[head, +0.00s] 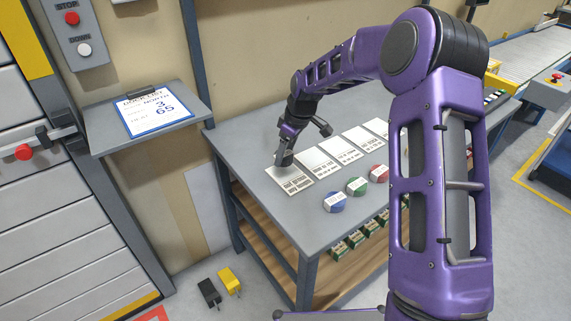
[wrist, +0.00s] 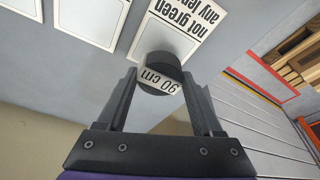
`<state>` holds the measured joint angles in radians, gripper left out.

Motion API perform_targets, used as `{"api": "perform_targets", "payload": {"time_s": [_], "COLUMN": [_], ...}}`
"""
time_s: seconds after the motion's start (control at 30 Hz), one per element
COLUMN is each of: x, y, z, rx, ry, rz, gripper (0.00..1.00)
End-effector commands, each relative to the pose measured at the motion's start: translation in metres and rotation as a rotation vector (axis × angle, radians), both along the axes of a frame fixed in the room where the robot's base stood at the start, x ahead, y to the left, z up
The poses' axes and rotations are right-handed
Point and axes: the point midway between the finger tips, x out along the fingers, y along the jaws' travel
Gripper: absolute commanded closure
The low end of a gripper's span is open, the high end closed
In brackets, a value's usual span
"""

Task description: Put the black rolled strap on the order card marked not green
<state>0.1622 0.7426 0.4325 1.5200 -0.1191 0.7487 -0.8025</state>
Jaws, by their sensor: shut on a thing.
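My gripper (head: 284,151) is shut on the black rolled strap (wrist: 161,66), which has a white "90 cm" label. The strap sits between the two fingertips in the wrist view. In the head view it is at the far edge of the leftmost white order card (head: 291,183). The wrist view reads "not green" on this card (wrist: 199,30). The strap overlaps part of the card; I cannot tell whether it rests on it or hovers just above.
More white cards (head: 341,149) lie in a row to the right. Blue (head: 335,202), green (head: 357,187) and red (head: 378,173) rolls stand in front of the cards. A clipboard (head: 153,112) lies on a side shelf. Small green boxes (head: 355,238) sit below the tabletop.

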Motion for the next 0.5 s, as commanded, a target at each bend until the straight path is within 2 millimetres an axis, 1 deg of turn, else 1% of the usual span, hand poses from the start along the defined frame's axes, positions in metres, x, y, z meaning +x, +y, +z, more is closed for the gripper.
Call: {"api": "perform_targets", "payload": {"time_s": [0.27, 0.33, 0.5], "x": [-0.001, 0.0, 0.0], "y": [0.0, 0.0, 0.0], "z": [-0.035, -0.038, -0.037], "rx": [0.0, -0.001, 0.0], "ry": [0.004, 0.001, 0.0], "rz": [0.001, 0.0, 0.0], "gripper": [0.89, 0.89, 0.89]}}
